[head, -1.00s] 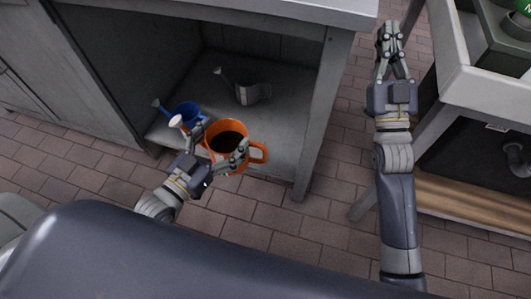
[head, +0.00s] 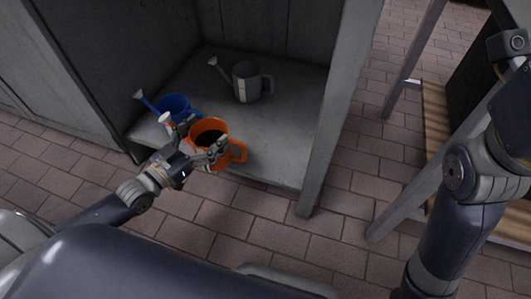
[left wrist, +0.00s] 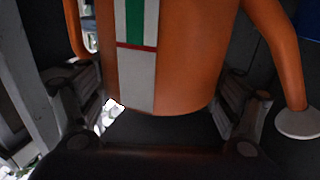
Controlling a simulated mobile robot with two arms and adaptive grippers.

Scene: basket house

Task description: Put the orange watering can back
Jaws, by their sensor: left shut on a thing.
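The orange watering can (head: 209,131) is upright at the front edge of the cabinet's lower shelf (head: 268,150), with a dark opening on top and a pale sprinkler head to its left. My left gripper (head: 199,147) is shut on it from the front, with fingers on both sides of its body. I cannot tell whether its base touches the shelf. In the left wrist view the can (left wrist: 185,60) fills the middle, with a white, green and red label, between the fingers of the left gripper (left wrist: 158,105). My right arm shows at the right, but its gripper is out of view.
A blue watering can (head: 174,106) stands on the shelf just behind and left of the orange one. A grey watering can (head: 246,82) stands farther back. The cabinet's right post (head: 335,120) bounds the opening. Shelf right of the orange can is bare.

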